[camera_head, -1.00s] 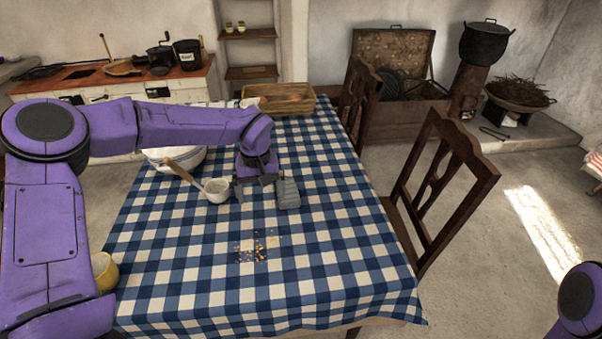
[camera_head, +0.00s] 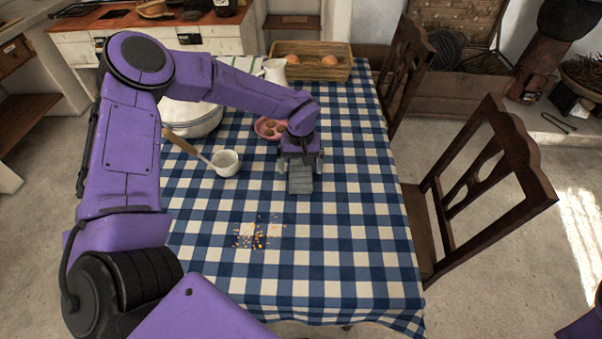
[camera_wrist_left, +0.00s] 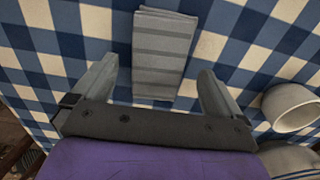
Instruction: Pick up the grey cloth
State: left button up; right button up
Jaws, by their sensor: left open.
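The grey cloth (camera_head: 300,181) is a small folded piece with darker stripes, lying on the blue and white checked tablecloth. In the left wrist view the cloth (camera_wrist_left: 164,50) lies between and beyond the two fingers, its near end reaching in between them. My left gripper (camera_head: 300,172) is open over the cloth's far end in the head view. Its fingers also show in the left wrist view (camera_wrist_left: 158,90), spread wider than the cloth, with nothing held. My right gripper is not seen; only a bit of purple arm shows at the lower right.
A pink bowl (camera_head: 268,128), a white basin (camera_head: 190,118) and a wicker basket (camera_head: 312,62) are behind. Crumbs (camera_head: 258,234) lie nearer. A chair (camera_head: 490,190) stands at right.

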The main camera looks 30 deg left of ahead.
pick_arm(q)
notch_tip(320, 180, down, 2)
jog(key=shift+w+f, duration=0.1)
jog(key=shift+w, duration=0.05)
jog(key=shift+s, duration=0.25)
jog(key=shift+w, duration=0.1)
jog(key=c, duration=1.1)
notch_tip(320, 180, up, 3)
jog(key=s+a+r+p, duration=0.1)
jog(key=s+r+p, duration=0.1)
jog(key=s+r, duration=0.8)
jog(key=shift+s+r+p, duration=0.15)
jog(key=shift+s+p, duration=0.25)
jog(key=shift+s, duration=1.65)
